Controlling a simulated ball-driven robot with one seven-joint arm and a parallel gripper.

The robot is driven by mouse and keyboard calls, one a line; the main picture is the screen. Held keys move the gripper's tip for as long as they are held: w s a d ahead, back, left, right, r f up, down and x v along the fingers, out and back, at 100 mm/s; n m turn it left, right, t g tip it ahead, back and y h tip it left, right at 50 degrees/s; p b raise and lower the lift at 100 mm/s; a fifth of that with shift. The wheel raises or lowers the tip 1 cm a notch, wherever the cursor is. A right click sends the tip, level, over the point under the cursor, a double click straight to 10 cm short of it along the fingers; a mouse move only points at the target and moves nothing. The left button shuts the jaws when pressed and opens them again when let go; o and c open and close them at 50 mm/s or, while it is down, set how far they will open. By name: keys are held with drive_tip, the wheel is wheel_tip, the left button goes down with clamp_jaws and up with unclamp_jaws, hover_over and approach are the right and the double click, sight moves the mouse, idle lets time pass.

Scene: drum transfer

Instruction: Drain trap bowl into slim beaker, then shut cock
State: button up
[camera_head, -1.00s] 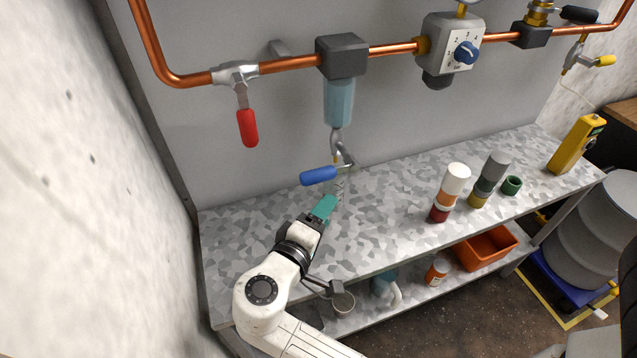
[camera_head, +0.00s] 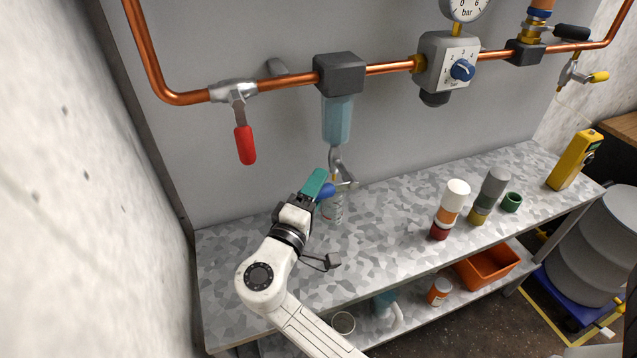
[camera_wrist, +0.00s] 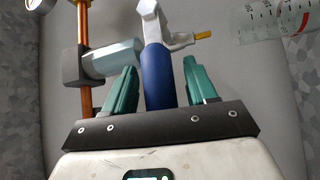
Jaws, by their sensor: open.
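The light-blue trap bowl (camera_head: 337,120) hangs under a dark grey block on the pipe. Below it is the metal drain cock (camera_head: 338,165) with a blue handle (camera_head: 328,190), pointing left and partly hidden by my gripper. The clear, graduated slim beaker (camera_head: 333,210) stands on the bench under the cock; I cannot tell its fill. My gripper (camera_head: 317,182) has teal fingers at the handle. In the wrist view the gripper (camera_wrist: 160,72) is open, one finger on each side of the blue handle (camera_wrist: 157,85), with gaps showing. The beaker (camera_wrist: 275,22) shows at upper right.
A red-handled valve (camera_head: 244,143) hangs left of the bowl, and a regulator (camera_head: 447,62) is to the right. The bench front middle is clear.

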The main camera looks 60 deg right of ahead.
drive_tip(key=shift+w+d+r, duration=0.1)
drive_tip(key=shift+d, duration=0.5)
drive_tip(key=shift+c, duration=0.5)
clamp_jaws()
